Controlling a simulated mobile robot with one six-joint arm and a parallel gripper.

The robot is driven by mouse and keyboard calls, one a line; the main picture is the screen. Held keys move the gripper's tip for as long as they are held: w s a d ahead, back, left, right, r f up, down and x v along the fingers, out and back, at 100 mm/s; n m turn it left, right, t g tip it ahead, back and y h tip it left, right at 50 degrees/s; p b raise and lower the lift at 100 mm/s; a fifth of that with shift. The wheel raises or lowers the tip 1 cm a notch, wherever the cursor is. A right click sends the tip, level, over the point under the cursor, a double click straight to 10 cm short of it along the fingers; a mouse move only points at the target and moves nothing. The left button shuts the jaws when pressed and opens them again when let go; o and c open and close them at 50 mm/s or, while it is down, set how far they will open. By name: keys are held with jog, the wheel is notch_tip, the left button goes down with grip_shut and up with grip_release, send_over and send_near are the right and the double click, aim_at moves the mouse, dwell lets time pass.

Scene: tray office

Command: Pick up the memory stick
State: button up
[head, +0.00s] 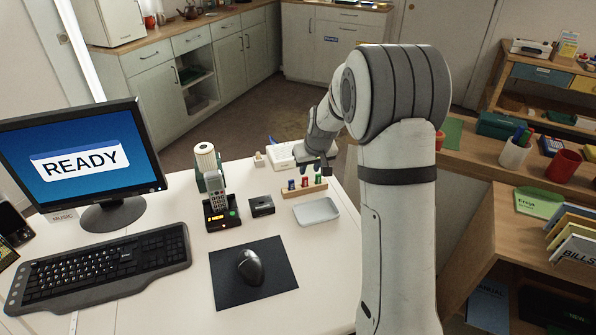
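A small wooden rack (296,191) stands on the white desk (200,287) and holds small upright red, blue and green pieces. I cannot tell for sure which thing is the memory stick; the pieces in the rack are too small to make out. My gripper (318,171) points down just over the right part of the rack, close to the green piece (318,178). Its fingers are small and dark here, and I cannot tell whether they are open, shut or touching the piece.
A pale tray (316,211) lies just in front of the rack. A black box (261,206) and a phone in its dock (219,212) stand to the left. A mouse (250,267), keyboard (98,263) and monitor (80,157) fill the front and left.

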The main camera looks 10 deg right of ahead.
aim_at(306, 179)
jog(key=x, duration=0.7)
jog(key=shift+w+a+f, duration=0.1)
jog(key=shift+w+f, duration=0.2)
jog(key=shift+c, duration=0.3)
grip_shut()
